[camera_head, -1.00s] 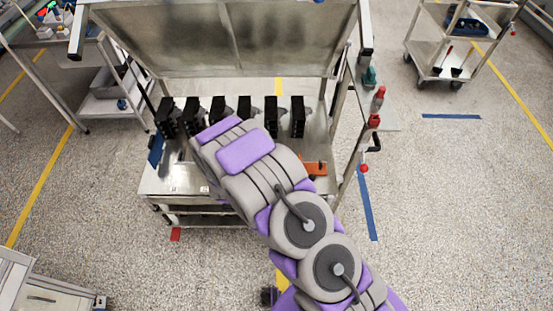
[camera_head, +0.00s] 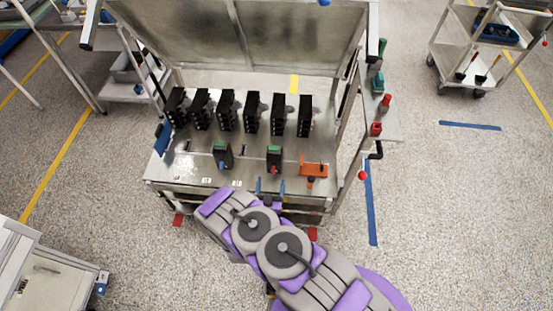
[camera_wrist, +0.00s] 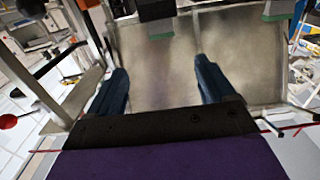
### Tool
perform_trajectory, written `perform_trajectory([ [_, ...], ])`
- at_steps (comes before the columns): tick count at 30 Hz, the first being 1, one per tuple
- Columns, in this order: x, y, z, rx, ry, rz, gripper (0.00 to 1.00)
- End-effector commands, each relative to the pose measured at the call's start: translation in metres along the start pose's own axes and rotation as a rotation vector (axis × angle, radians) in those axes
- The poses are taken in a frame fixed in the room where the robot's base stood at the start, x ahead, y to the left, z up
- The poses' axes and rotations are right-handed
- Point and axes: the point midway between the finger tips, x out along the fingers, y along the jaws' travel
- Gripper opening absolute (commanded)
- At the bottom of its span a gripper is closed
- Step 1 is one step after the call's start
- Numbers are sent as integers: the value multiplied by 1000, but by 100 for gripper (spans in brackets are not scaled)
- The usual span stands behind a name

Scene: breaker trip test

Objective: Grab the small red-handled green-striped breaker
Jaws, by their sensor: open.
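The small breaker with a red handle and green stripe (camera_head: 274,158) stands upright near the front of the metal bench, right of centre in the head view. A similar green-striped breaker with a blue handle (camera_head: 222,155) stands to its left. My gripper (camera_head: 270,183) is at the bench's front edge, just in front of the red-handled breaker. Its two blue fingers are apart with nothing between them. In the wrist view my gripper (camera_wrist: 161,68) is also open. A dark, green-striped breaker (camera_wrist: 157,22) shows at the top beyond the fingers, partly cut off; its handle colour is not visible.
Several tall black breakers (camera_head: 251,114) stand in a row farther back on the bench. An orange item (camera_head: 313,170) lies right of the red-handled breaker. The metal bench (camera_head: 190,165) has a tilted panel (camera_head: 240,40) behind it. A cart (camera_head: 480,45) stands far right.

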Motion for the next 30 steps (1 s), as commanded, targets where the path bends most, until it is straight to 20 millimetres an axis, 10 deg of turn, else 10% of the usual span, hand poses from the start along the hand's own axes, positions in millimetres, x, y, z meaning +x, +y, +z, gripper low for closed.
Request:
perform_trajectory([
  [30, 135, 0, 0, 3, 2, 5, 83],
])
